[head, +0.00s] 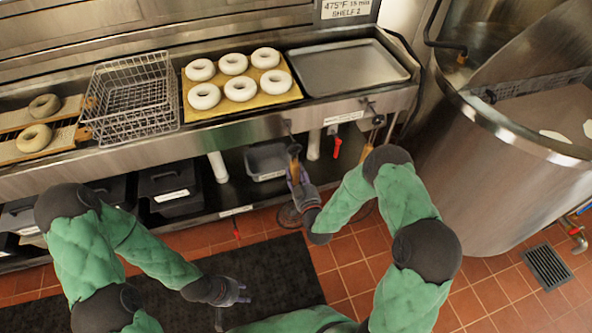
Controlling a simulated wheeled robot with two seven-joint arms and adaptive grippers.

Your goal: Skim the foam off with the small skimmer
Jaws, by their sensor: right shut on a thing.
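My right gripper (300,188) is shut on a skimmer with a wooden handle (294,150), in front of the counter's front rail. The skimmer is upright, its dark round head (288,216) low near the floor. I cannot tell whether it still touches its hook. A second wooden-handled tool (367,151) hangs to its right, partly behind my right arm. White foam patches (555,136) float in the large steel kettle (480,150) at the right. My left gripper (235,293) is low over the black mat, empty, with its fingers apart.
The counter holds a wire basket (128,118), a board of bagels (240,109), an empty metal tray (345,90) and two bagels at the left. Dark bins (168,184) stand on the shelf below. A black mat (275,265) lies on the tiles; a floor drain (547,267) is near the kettle.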

